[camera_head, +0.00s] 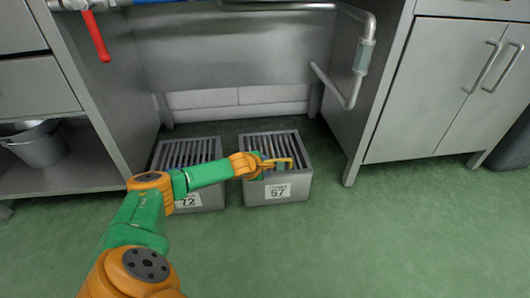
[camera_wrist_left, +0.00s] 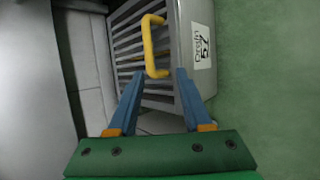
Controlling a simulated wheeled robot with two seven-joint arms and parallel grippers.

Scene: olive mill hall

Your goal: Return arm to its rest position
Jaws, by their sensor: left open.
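My left arm reaches in from the lower left in the head view, and its gripper (camera_head: 268,165) is over the grey grated drain box labelled 57 (camera_head: 292,192). In the left wrist view the two blue fingers of the left gripper (camera_wrist_left: 160,76) are open and apart. A yellow handle (camera_wrist_left: 149,47) on the grate of box 57 (camera_wrist_left: 197,15) lies just beyond the fingertips, and nothing is seen held. The same handle (camera_head: 281,160) shows in the head view, close to the gripper. My right gripper is in neither view.
A second grated box labelled 72 (camera_head: 205,200) stands to the left, partly behind my arm. Steel cabinets (camera_head: 440,90) flank the recess, with a bent pipe (camera_head: 352,85) on the right. A bucket (camera_head: 38,145) sits on the left shelf. The green floor (camera_head: 360,240) in front is clear.

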